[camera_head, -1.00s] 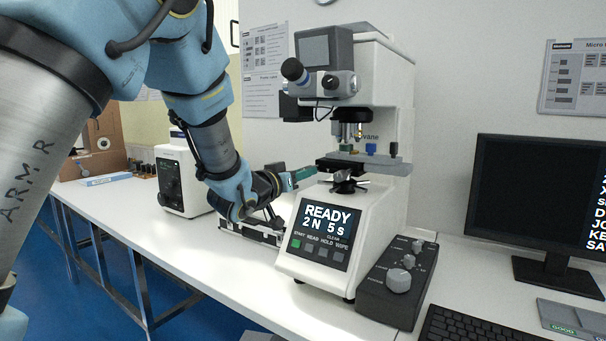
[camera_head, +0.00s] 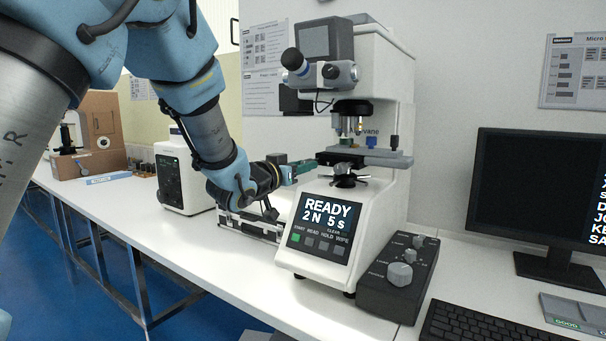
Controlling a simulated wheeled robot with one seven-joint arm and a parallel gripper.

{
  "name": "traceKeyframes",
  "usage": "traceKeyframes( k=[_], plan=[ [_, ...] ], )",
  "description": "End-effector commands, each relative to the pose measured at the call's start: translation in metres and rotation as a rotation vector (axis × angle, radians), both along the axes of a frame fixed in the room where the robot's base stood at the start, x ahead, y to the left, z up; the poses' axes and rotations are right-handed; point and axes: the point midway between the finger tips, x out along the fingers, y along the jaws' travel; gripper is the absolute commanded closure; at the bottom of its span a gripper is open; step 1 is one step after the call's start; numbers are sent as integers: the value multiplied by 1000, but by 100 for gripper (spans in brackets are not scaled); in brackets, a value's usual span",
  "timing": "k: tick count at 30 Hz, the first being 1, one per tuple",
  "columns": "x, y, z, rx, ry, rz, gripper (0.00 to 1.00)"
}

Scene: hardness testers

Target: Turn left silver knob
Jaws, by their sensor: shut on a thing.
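The hardness tester (camera_head: 384,80) stands on the bench, with a grey stage (camera_head: 385,159) under its turret. My gripper (camera_head: 312,166) reaches in from the left, with its green fingers at the stage's left side. It is shut at the stage's left end, where the left silver knob is hidden by the fingers. A dark star-shaped handwheel (camera_head: 345,180) sits below the stage. The screen (camera_head: 326,223) reads "READY 2 N 5 s".
A dark control box (camera_head: 400,283) with several grey knobs stands right of the tester. A monitor (camera_head: 535,190) and keyboard (camera_head: 475,325) are further right. A second white device (camera_head: 188,180) and an open case (camera_head: 250,229) stand left, close to my arm.

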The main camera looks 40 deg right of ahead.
Motion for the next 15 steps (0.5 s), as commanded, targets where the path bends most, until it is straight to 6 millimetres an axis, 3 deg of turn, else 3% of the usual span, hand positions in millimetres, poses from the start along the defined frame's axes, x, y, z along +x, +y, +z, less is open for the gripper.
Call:
traceKeyframes(
  k=[15],
  plan=[
    [1,0,-6,118,-466,2,100]
  ],
)
